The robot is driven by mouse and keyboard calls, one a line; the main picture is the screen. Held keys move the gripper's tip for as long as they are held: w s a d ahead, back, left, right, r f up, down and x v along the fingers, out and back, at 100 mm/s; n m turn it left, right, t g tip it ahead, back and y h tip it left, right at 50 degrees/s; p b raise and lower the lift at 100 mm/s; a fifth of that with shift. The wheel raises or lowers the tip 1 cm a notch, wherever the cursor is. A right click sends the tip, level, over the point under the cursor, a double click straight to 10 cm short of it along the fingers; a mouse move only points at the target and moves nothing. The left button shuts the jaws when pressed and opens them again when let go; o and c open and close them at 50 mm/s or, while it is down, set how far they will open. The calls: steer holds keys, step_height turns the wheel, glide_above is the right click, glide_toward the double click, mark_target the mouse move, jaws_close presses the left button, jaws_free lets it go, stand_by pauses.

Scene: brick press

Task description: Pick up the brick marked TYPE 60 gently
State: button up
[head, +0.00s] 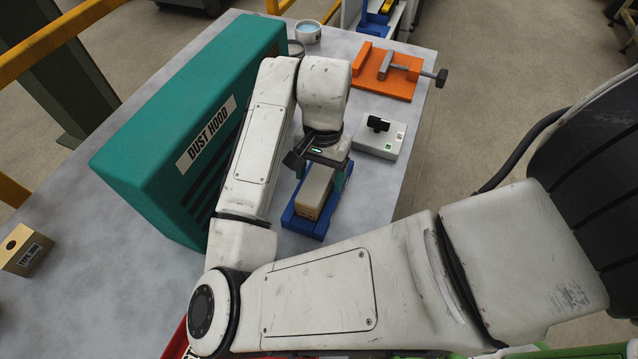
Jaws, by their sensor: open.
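A tan brick (312,196) lies in a blue tray (304,226) on the grey table; the marking on its near end is too small to read. My gripper (322,174) is over the far part of this brick, pointing down. Its teal fingers show on either side of the brick, and it is open. The gripper body hides the brick's far end, and I cannot tell whether the fingers touch it. Another tan brick (24,256) with a round hole sits at the far left; its label starts with TYPE, but its number is hard to read.
A large teal dust hood (180,120) stands close to the left of my arm. An orange clamp fixture (388,76) and a grey box with a black knob (380,141) stand to the right. A bowl (308,32) is at the back. The table's right edge is nearby.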

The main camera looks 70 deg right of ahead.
steer(key=shift+a+f, duration=0.1)
steer(key=shift+f, duration=0.6)
steer(key=shift+c, duration=0.3)
steer(key=c, duration=0.9)
